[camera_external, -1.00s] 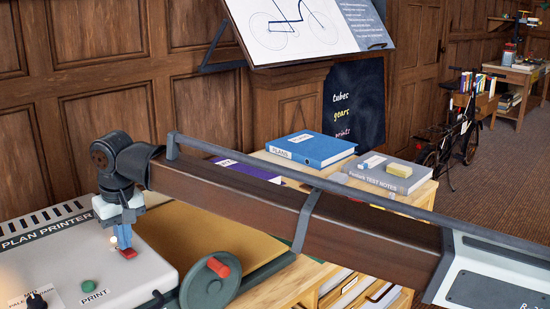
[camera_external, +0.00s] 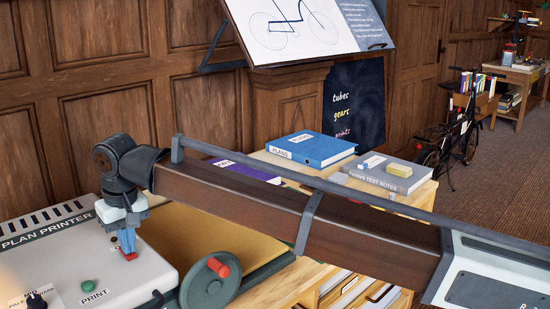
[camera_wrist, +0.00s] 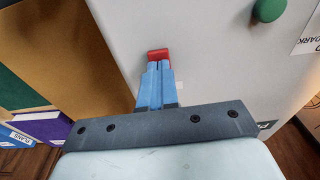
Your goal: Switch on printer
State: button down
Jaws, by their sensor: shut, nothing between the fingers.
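The plan printer (camera_external: 60,262) is a pale grey machine with a "PLAN PRINTER" label at the lower left of the external view. Its flat top also fills much of the wrist view (camera_wrist: 225,70). A small red switch (camera_external: 131,257) sits on its top; it also shows in the wrist view (camera_wrist: 158,53). My gripper (camera_external: 128,252) points down with its blue fingers shut and empty. In the wrist view the fingertips (camera_wrist: 159,64) are right at the switch and seem to touch it. The fingers hide part of the switch.
A green PRINT button (camera_external: 88,286) and a black knob (camera_external: 37,301) are on the printer's front. A dark green wheel with a red handle (camera_external: 218,267) stands right of it. A blue binder (camera_external: 312,150) and a grey book (camera_external: 385,175) lie behind my arm.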

notch_tip(320, 180, up, 14)
jog(key=s+d, duration=0.1)
dwell(0.4)
jog(key=shift+d, duration=0.1)
jog(key=shift+w+a+r, duration=0.15)
jog(key=shift+w+a, duration=0.25)
jog(key=shift+a, duration=0.1)
send_near(133, 256)
jog(key=w+a+f, duration=0.1)
jog(key=f, duration=0.1)
jog(key=w+a+f, duration=0.1)
jog(key=f, duration=0.1)
jog(key=w+a+f, duration=0.1)
jog(key=f, duration=0.1)
jog(key=shift+f, duration=0.15)
jog(key=shift+f, duration=0.1)
dwell(0.4)
